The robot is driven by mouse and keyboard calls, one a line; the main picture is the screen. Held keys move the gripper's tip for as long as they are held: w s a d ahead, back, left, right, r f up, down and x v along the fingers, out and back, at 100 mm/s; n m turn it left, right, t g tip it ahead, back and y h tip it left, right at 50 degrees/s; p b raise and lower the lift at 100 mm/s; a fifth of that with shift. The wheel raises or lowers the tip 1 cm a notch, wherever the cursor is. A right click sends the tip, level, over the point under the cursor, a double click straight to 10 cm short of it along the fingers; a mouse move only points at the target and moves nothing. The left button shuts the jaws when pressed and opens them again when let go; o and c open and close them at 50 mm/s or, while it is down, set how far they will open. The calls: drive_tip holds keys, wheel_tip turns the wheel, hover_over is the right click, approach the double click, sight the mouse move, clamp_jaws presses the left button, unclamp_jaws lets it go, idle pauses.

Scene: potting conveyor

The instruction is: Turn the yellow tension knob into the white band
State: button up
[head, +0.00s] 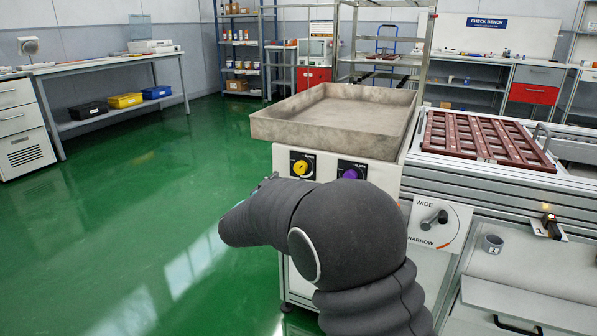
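The yellow tension knob (300,168) sits on a dark square plate on the white front panel, below the left part of the big tray. White marks show around the knob, but they are too small to make out the white band or the exact pointer angle. My arm's dark grey covered links fill the lower middle of the head view. A small part of my gripper (268,181) seems to show past the arm, just left of and below the knob. The rest of it is hidden, so I cannot tell its opening or whether it touches the knob.
A purple knob (351,172) on a similar plate is to the right, partly covered by my arm. A grey tray (335,132) stands above the panel. Green floor is clear at left.

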sight(299, 169)
drive_tip(key=x, duration=0.7)
drive_tip(key=shift+w+d, duration=0.1)
drive_tip(key=shift+w, duration=0.15)
